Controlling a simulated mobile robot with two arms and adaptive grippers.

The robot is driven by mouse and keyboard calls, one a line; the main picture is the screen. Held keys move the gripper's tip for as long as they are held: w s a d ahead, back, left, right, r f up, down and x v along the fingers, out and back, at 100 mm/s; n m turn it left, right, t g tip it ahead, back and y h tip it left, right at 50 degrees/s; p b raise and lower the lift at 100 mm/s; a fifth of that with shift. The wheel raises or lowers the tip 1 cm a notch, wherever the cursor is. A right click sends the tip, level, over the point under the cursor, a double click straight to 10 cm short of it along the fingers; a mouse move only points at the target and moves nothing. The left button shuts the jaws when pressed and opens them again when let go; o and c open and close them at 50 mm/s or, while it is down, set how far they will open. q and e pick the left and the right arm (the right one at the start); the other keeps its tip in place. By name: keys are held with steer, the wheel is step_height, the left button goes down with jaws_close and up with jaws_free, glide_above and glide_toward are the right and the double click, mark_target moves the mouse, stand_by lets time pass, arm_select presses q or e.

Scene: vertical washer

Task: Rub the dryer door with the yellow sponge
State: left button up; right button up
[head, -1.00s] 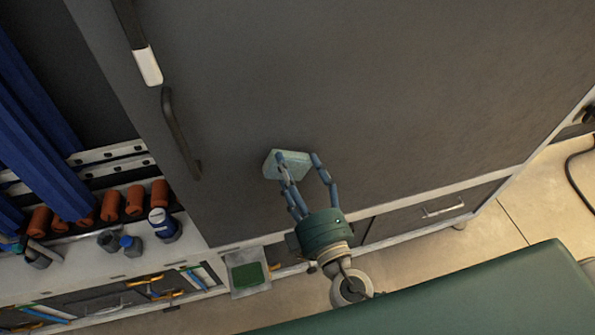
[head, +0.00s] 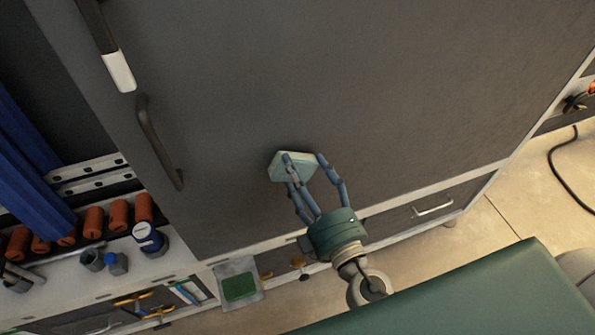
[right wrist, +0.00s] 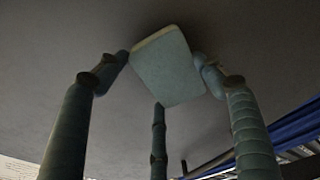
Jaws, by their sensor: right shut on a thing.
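A pale blue-green block that looks like a sponge (head: 276,168) is at the lower middle of a large dark grey door (head: 350,80). The door has a dark bar handle (head: 158,142) on its left side. My right gripper (head: 304,163) is shut on the block, its blue fingers around it. In the right wrist view the block (right wrist: 167,68) is tilted between the fingers, with a thin pale yellowish edge. It appears to be at the grey surface, but I cannot tell whether it touches. My left gripper is not in view.
Orange cylinders (head: 118,214) and a blue-and-white can (head: 149,238) stand on a shelf at the left. Blue hanging strips (head: 30,165) are above them. A green pad in a clear tray (head: 240,287) is below the door. A drawer handle (head: 433,207) is at the right.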

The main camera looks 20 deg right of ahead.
steer(key=s+b, duration=0.3)
steer(key=s, duration=0.2)
steer(key=shift+a, duration=0.1)
steer(key=shift+f, duration=0.1)
steer(key=s+b, duration=0.2)
steer(key=s, duration=0.1)
steer(key=shift+b, duration=0.3)
stand_by(0.5)
